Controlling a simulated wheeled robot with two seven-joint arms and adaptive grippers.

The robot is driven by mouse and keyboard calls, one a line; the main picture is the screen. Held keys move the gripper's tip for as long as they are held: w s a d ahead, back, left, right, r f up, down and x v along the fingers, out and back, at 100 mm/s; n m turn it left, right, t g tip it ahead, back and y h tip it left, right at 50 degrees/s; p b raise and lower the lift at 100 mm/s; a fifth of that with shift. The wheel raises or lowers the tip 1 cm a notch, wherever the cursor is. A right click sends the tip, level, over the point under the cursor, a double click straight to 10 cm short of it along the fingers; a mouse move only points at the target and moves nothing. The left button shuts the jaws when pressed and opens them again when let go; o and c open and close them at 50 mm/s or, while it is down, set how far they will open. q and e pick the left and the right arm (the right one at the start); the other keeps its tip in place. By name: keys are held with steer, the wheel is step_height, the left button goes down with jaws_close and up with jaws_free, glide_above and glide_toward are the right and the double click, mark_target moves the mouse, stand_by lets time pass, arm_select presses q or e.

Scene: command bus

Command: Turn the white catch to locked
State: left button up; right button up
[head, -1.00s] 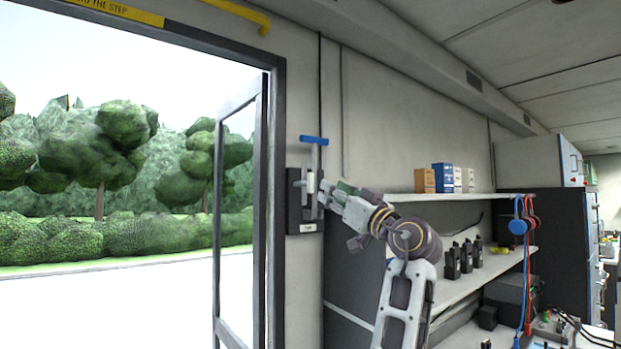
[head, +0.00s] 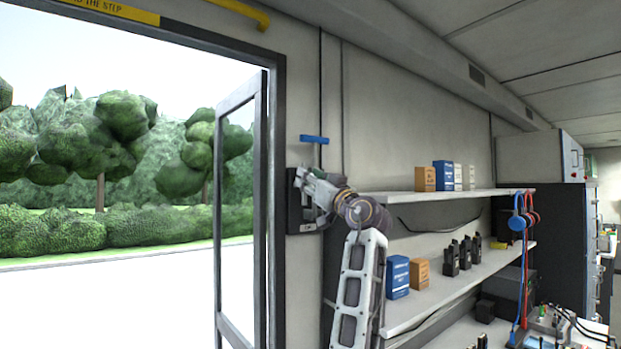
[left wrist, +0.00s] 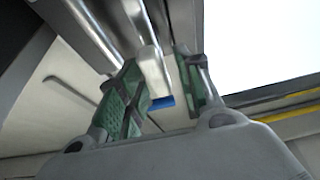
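The black catch plate (head: 294,215) is on the wall just right of the door frame, below a blue bar (head: 314,139). My left gripper (head: 302,182) is in front of the plate and hides the white catch in the head view. In the left wrist view the white catch (left wrist: 151,66) stands between the green-padded fingers of my left gripper (left wrist: 157,58). The fingers are apart, with a gap seen on the right side of the catch; contact on the left side is unclear. The plate's label is mostly covered. My right gripper is not in view.
The open glazed door (head: 262,210) stands close left of the plate. Shelves (head: 440,288) with boxes and radios are to the right, behind my forearm. Blue and red cables (head: 525,260) hang at the shelf's end. A yellow rail (head: 240,12) is above the doorway.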

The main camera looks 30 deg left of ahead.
arm_select(q)
jaws_close()
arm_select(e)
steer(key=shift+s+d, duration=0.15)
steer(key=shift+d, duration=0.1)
